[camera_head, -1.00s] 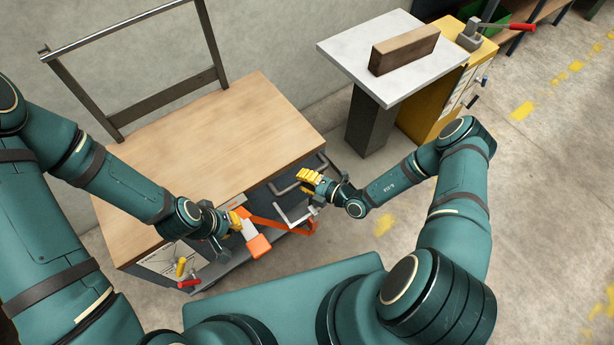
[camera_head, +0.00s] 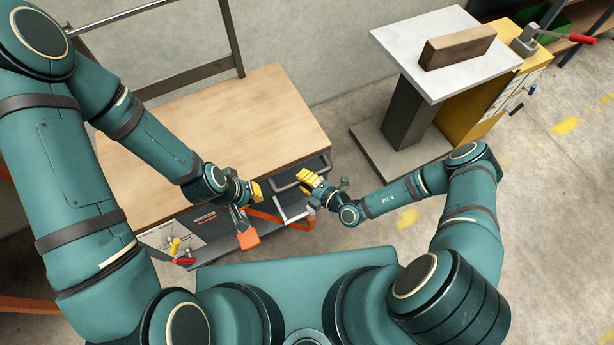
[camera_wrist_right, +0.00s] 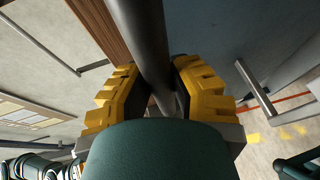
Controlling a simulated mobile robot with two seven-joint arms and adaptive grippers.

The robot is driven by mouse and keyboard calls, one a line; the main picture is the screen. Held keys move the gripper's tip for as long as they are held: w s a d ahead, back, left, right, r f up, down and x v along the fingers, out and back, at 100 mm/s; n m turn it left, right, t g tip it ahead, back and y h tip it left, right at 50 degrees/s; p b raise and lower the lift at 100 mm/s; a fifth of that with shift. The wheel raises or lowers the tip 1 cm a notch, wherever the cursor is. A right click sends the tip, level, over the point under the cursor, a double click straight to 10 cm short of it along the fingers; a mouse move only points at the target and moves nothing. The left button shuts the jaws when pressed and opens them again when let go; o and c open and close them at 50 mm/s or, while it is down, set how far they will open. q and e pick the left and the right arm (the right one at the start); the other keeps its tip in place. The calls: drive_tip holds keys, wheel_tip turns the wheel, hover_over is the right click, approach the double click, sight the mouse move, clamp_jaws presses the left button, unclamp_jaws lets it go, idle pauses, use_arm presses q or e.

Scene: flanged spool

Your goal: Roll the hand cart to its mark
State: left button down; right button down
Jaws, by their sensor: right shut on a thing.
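The hand cart has a broad wooden top (camera_head: 225,125), a tall metal frame at its back and a grey front with drawers. My right gripper (camera_head: 311,180) is at the cart's front right. In the right wrist view it is shut around a dark bar handle (camera_wrist_right: 147,40), with yellow fingers on both sides. My left gripper (camera_head: 256,190) is at the cart's front, just above a hanging orange padlock-like piece (camera_head: 249,238). Its fingers are small and partly hidden, so I cannot tell whether they hold anything. I cannot make out which floor marking is the cart's mark.
A white-topped stand (camera_head: 400,45) on a dark post, with a brown block (camera_head: 457,46) on it, is right of the cart. A yellow cabinet (camera_head: 480,110) is behind it. Floor shows between stand and cart. Yellow floor patches (camera_head: 408,218) lie on the right. A wall is behind.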

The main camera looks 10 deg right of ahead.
drive_tip(key=shift+s+a, duration=0.15)
drive_tip(key=shift+a, duration=0.1)
drive_tip(key=c, duration=0.9)
unclamp_jaws()
drive_tip(key=shift+o, duration=0.3)
drive_tip(key=shift+d, duration=0.1)
drive_tip(key=shift+s+d, duration=0.15)
drive_tip(key=v, duration=1.1)
drive_tip(key=shift+s, duration=0.2)
drive_tip(key=shift+r, duration=0.15)
